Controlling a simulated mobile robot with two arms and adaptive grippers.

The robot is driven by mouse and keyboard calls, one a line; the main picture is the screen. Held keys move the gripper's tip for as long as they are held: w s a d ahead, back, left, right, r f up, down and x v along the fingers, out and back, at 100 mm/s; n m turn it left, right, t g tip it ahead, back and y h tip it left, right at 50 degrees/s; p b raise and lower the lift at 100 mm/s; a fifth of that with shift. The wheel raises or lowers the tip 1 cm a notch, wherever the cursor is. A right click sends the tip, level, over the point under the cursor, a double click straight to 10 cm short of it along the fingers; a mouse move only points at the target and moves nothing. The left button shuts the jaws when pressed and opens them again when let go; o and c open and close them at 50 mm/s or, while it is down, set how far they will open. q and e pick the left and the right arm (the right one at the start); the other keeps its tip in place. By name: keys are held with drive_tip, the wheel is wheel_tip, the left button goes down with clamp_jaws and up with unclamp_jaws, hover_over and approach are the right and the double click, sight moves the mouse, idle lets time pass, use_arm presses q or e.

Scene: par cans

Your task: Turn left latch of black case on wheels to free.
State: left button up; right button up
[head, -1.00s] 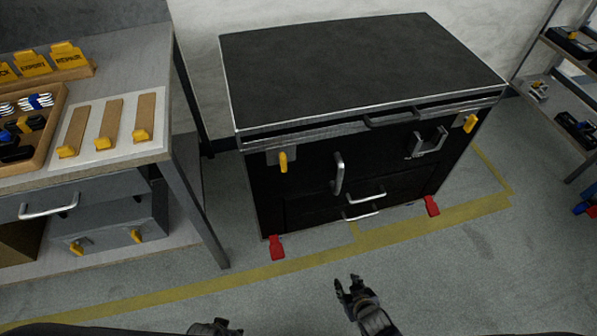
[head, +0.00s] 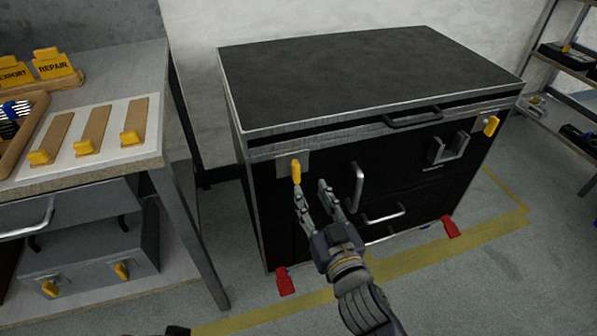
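The black case on wheels (head: 375,70) stands against the wall, its lid down. Its left latch is a yellow handle (head: 296,172) on a grey plate, hanging about straight down. My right gripper (head: 312,190) is in front of the case with its fingers spread and nothing between them. Its left fingertip is just below the yellow latch; I cannot tell whether it touches. The right latch (head: 491,125) is yellow and tilted. My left gripper (head: 160,331) only shows as a dark bit at the bottom edge, so its fingers cannot be made out.
A silver upright handle (head: 356,187) is just right of my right gripper. Red foot pedals (head: 284,281) stick out at the case's base. A workbench (head: 150,166) with yellow-hooked wooden pieces stands close on the left. Shelves are at the right. The floor in front is open.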

sight(298, 167)
drive_tip(key=b+x, duration=0.1)
drive_tip(key=x, duration=0.9)
drive_tip(key=shift+s, duration=0.1)
clamp_jaws()
